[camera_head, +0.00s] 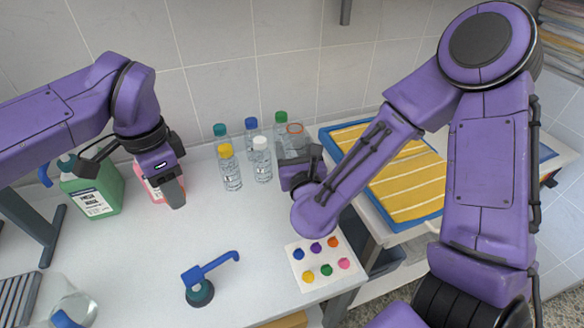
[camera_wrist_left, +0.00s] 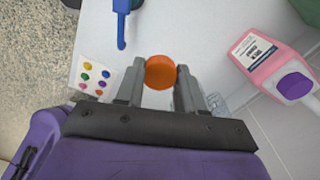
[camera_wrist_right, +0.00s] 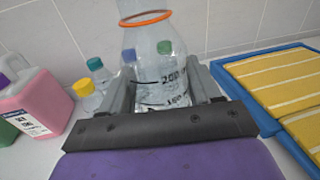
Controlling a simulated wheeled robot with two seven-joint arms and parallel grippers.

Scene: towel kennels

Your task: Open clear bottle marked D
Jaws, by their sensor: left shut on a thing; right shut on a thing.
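A clear glass bottle (camera_head: 293,141) with an orange ring at its neck stands at the table's back right. My right gripper (camera_head: 300,172) is shut on its body. In the right wrist view, the bottle (camera_wrist_right: 160,85) shows graduation marks and an uncapped neck inside the orange ring. No letter D is readable on it. My left gripper (camera_head: 176,192) is over the table, left of the bottles and well apart from the clear bottle. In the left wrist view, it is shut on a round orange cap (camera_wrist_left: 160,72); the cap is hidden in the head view.
Several small capped bottles, including a yellow-capped one (camera_head: 231,172) and a white-capped one (camera_head: 262,163), stand left of the clear bottle. A green jug (camera_head: 93,196) and a pink jug (camera_wrist_left: 265,62) stand further left.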

